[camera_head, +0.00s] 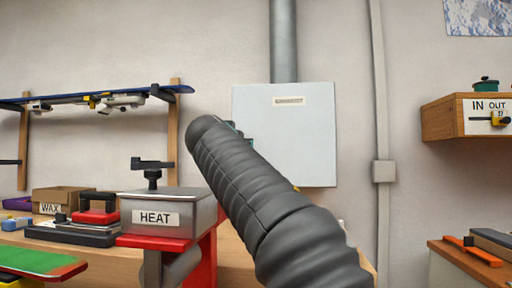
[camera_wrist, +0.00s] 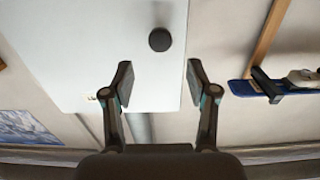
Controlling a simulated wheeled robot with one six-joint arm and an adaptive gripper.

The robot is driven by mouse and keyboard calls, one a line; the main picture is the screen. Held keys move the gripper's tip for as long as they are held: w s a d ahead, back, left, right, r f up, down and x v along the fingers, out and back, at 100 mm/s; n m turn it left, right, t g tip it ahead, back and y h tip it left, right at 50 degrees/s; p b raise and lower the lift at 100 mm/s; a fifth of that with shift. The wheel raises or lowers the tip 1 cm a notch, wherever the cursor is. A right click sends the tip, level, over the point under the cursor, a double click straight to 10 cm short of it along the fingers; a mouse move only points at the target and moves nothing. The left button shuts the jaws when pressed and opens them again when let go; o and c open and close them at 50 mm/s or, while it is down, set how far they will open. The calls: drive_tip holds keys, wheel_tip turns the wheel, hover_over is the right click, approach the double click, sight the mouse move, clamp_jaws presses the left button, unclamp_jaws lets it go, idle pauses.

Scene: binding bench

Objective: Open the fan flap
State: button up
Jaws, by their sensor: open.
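The fan flap appears as a pale grey, flat panel (camera_head: 310,140) on the wall below a round metal duct, with a small label near its top. In the wrist view the panel (camera_wrist: 75,45) fills much of the upper left and carries a round dark knob (camera_wrist: 160,40). My gripper (camera_wrist: 159,75) is open and empty, its two fingers apart, with the knob showing just beyond and between the fingertips. I cannot tell the remaining distance to the knob. In the head view my dark arm hides the knob and most of the gripper. The panel looks closed.
A duct (camera_head: 284,40) rises above the panel. A grey HEAT box (camera_head: 195,207) stands on a red stand at left, near a WAX box (camera_head: 58,194) on the bench. A wall rack (camera_head: 175,120) is left; a wooden IN/OUT box (camera_head: 440,118) is right.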

drive_tip(key=w+d+p, duration=0.1)
drive_tip(key=w+p, duration=0.2)
drive_tip(key=w, duration=0.4)
drive_tip(key=shift+w+d, duration=0.2)
